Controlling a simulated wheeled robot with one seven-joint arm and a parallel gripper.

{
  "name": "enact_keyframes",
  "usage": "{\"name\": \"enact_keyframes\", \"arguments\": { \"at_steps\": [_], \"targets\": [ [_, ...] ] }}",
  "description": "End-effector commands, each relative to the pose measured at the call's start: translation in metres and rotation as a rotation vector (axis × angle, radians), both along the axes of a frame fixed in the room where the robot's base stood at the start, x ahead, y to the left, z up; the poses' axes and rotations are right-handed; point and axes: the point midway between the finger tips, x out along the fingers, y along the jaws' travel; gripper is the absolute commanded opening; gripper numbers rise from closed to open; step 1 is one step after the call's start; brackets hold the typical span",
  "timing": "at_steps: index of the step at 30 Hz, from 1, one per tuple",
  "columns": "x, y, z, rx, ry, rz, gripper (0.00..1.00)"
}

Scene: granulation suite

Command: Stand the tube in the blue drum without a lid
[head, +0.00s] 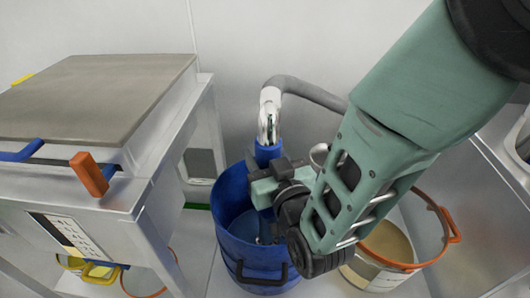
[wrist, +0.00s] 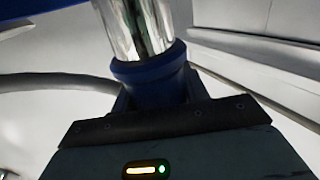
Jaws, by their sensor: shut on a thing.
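The tube has a shiny metal bend (head: 269,112) at the top, a blue collar (head: 266,152) below it and a grey hose (head: 308,90) running off to the right. My gripper (head: 270,180) is shut on the tube at the blue part, which also shows in the wrist view (wrist: 150,80). The tube stands about upright over the open blue drum (head: 229,195), and its lower part seems to reach inside the drum. The arm and gripper hide much of the drum's right side. I cannot tell whether the tube's end touches the drum's bottom.
A steel cabinet (head: 95,90) with blue and orange handles stands at the left, close to the drum. An orange-rimmed drum (head: 385,275) with pale contents stands right of the blue drum. A yellow-handled container (head: 85,268) sits under the cabinet. The wall is close behind.

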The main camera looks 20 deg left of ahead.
Motion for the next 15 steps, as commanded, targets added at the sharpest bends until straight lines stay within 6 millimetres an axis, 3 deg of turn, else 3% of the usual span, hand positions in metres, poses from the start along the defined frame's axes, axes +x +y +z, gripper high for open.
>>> {"name": "enact_keyframes", "arguments": {
  "at_steps": [13, 14, 15],
  "targets": [
    [0.0002, 0.0004, -0.0044, 0.003, -0.002, 0.000, 0.00],
    [0.0001, 0.0003, -0.0044, 0.003, -0.002, 0.000, 0.50],
    [0.0001, 0.0003, -0.0044, 0.003, -0.002, 0.000, 0.61]
  ]
}}
